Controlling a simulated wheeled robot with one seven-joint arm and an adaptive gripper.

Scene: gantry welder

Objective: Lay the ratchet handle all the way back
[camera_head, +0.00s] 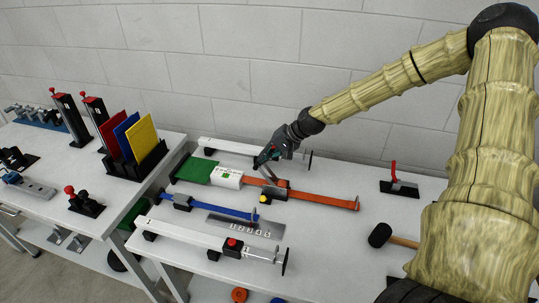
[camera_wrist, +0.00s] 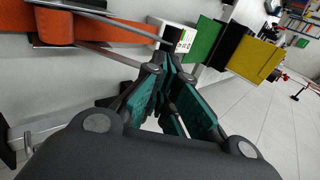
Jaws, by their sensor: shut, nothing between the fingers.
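The orange strap (camera_head: 320,198) runs along the table through a grey metal ratchet (camera_head: 275,192). Its ratchet handle (camera_head: 267,173) stands tilted up from the body, leaning left. My gripper (camera_head: 258,164) has teal finger pads and is shut and empty, close to the handle's upper end. In the wrist view my gripper (camera_wrist: 166,58) overlaps the handle end; I cannot tell whether they touch.
A white box (camera_head: 228,177) and green mat (camera_head: 194,170) lie left of the ratchet. Long bar clamps flank the straps. A mallet (camera_head: 381,236) and red-handled clamp (camera_head: 398,184) lie right; bare table lies between.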

